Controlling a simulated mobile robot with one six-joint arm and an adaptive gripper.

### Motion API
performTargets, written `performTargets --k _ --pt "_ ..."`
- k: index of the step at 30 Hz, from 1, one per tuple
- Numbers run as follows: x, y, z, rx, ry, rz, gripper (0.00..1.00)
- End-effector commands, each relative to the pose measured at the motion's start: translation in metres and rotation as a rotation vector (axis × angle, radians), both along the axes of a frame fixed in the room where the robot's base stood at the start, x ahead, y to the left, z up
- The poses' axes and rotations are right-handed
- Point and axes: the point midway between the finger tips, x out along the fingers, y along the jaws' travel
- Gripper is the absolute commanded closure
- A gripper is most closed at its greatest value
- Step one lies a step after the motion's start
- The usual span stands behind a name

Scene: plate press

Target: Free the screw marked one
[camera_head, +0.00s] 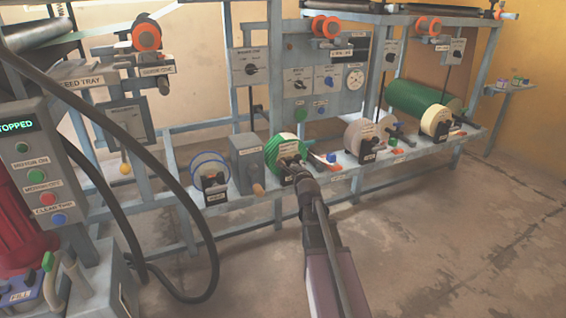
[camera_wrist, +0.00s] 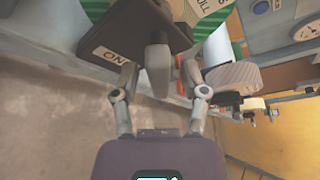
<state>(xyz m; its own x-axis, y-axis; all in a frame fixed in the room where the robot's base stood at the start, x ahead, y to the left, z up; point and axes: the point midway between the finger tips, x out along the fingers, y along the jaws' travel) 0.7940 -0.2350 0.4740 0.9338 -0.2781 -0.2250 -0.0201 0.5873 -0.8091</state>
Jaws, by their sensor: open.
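The screw (camera_wrist: 158,62), a grey flat-sided grip, sticks out from a dark bracket (camera_wrist: 128,32) in the wrist view. A pale label (camera_wrist: 112,56) beside it reads "ON", its end hidden by a finger. My gripper (camera_wrist: 160,76) is open, one finger on each side of the screw; I cannot tell whether either touches it. In the head view my gripper (camera_head: 303,178) is at the front of a green-and-white roll (camera_head: 287,148) and hides the screw there.
Other rolls stand along the same low rail: a pale one (camera_head: 362,138) and a cream one (camera_head: 435,120) to the right. A grey box (camera_head: 246,160) stands close on the left. A panel at the left reads "STOPPED" (camera_head: 18,125). The floor in front is clear.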

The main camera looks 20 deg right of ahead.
Motion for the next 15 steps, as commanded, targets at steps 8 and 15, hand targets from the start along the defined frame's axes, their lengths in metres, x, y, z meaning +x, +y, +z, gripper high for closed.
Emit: performTargets --k 8,15 --pt "0.001 0.002 0.002 -0.006 0.007 0.005 0.43" --pt "0.006 0.015 0.014 -0.063 0.068 0.045 0.43"
